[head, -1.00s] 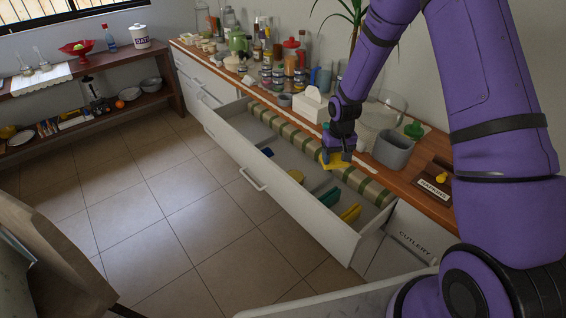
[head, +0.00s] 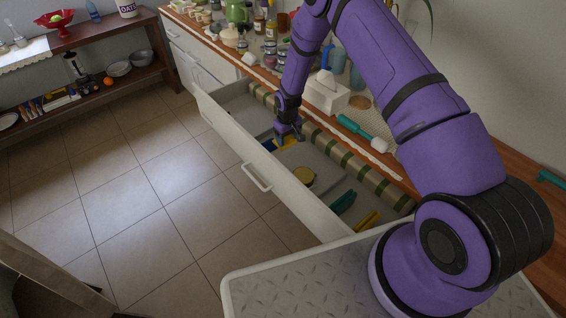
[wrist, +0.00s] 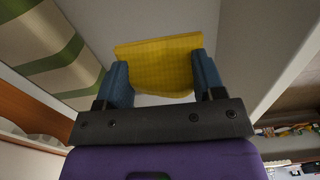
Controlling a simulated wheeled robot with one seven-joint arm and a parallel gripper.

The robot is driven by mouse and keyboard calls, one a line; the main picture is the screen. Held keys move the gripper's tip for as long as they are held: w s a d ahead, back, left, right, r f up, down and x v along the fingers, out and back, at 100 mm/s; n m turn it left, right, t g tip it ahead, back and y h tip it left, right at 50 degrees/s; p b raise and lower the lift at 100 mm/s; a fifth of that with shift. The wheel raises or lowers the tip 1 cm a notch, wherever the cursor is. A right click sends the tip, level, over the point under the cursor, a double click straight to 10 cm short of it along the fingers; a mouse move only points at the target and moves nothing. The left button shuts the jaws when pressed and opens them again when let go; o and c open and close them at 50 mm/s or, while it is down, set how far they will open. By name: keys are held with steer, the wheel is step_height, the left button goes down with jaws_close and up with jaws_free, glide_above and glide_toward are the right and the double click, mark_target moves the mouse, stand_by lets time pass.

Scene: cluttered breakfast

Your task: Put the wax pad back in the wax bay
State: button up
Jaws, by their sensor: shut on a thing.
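A yellow pad (wrist: 158,68) is clamped between the blue fingers of my gripper (wrist: 162,82) in the wrist view. In the head view my gripper (head: 287,132) is low over the far half of the open drawer, with the yellow pad (head: 287,142) at its fingertips. The drawer (head: 318,172) is divided into bays. I cannot tell which one is the wax bay, or whether the pad touches the drawer floor. A blue item lies just left of the pad.
A round yellowish item (head: 299,179), a green item (head: 344,202) and a yellow item (head: 367,220) lie in nearer parts of the drawer. The counter behind is cluttered; the tiled floor in front is clear.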

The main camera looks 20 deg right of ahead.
mark_target(285, 164)
steer(key=shift+w+a+f, duration=0.15)
steer(key=shift+f, duration=0.45)
steer(key=shift+w+a+f, duration=0.15)
steer(key=shift+f, duration=0.4)
steer(key=shift+n, duration=0.3)
step_height(285, 164, down, 10)
steer(key=shift+f, duration=0.1)
steer(key=o, duration=1.1)
